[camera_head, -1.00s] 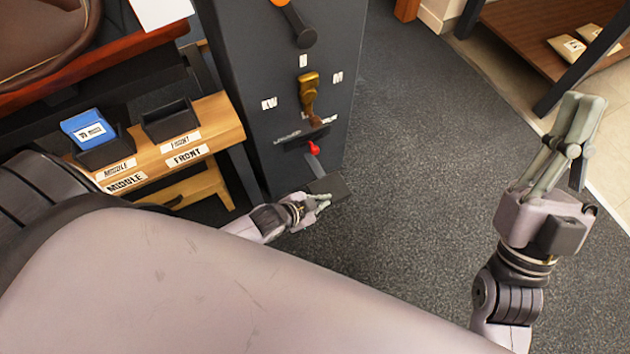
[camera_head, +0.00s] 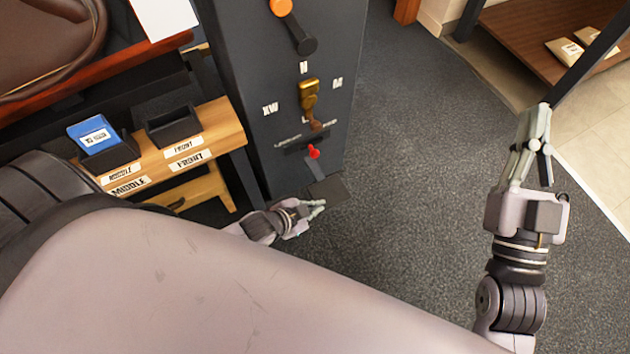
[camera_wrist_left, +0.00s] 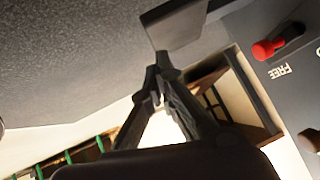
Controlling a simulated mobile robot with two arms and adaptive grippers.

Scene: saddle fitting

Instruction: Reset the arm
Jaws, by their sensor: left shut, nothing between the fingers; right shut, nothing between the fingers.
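In the head view my left gripper (camera_head: 316,208) is low in front of the dark machine's base, close to a dark flat plate (camera_head: 328,190). In the left wrist view its fingers (camera_wrist_left: 157,75) meet at the tips with nothing between them, and the plate (camera_wrist_left: 178,25) lies just beyond them. I cannot tell if they touch. My right gripper (camera_head: 535,120) is at the right of the head view, fingers pointing up and away over the floor. It is shut and empty.
The dark machine (camera_head: 285,100) carries an orange-knobbed lever (camera_head: 292,22), a brass pointer (camera_head: 309,95) and a red-knobbed lever (camera_head: 313,153). A wooden shelf (camera_head: 150,160) holds black bins, one with a blue box (camera_head: 92,133). Grey floor (camera_head: 420,130) is open between the machine and my right arm.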

